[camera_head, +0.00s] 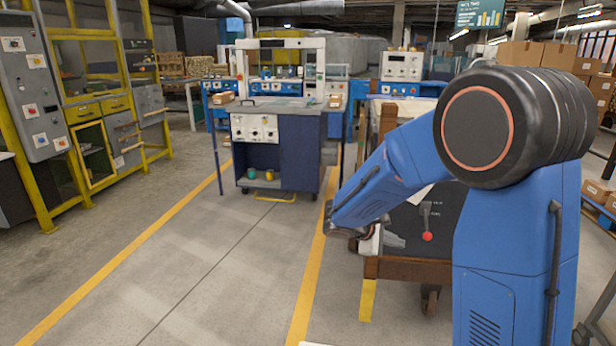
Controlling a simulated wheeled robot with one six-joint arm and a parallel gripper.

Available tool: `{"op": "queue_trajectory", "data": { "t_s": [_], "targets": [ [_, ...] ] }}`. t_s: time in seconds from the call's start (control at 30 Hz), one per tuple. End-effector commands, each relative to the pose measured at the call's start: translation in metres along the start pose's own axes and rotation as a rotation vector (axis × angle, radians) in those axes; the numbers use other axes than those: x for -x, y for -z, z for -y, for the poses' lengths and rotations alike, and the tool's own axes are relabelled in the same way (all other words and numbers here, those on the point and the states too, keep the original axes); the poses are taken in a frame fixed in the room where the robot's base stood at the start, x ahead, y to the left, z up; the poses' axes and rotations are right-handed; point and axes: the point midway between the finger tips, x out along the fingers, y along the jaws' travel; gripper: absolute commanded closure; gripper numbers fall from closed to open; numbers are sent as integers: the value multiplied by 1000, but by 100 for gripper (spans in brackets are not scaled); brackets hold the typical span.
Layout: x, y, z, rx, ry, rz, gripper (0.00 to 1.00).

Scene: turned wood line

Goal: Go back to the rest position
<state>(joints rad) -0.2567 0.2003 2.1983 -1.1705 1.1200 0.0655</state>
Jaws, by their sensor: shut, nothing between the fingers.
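My blue arm, with a large black joint in front, fills the right side of the view. It reaches down and to the left from that joint. My gripper (343,231) is at the far lower end of the arm, small and dark, and partly hidden by the blue link. It is shut with nothing seen in it. It is close to the left edge of a dark-topped wooden cart (400,268), and I cannot tell whether it touches it.
A blue workbench machine (300,150) stands ahead. Yellow-framed shelving and a grey control cabinet (32,85) line the left. Cardboard boxes (530,55) are stacked at the back right. The floor lane (210,270) between the yellow lines is clear.

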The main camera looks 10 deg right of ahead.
Motion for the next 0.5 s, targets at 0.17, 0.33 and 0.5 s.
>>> {"op": "queue_trajectory", "data": {
  "t_s": [0.17, 0.33, 0.5],
  "targets": [
    [12, -42, 12, -103, 81, -20, 100],
    [28, -85, 34, -229, 183, -53, 100],
    [45, -121, 58, -353, 281, -93, 100]
  ]
}}
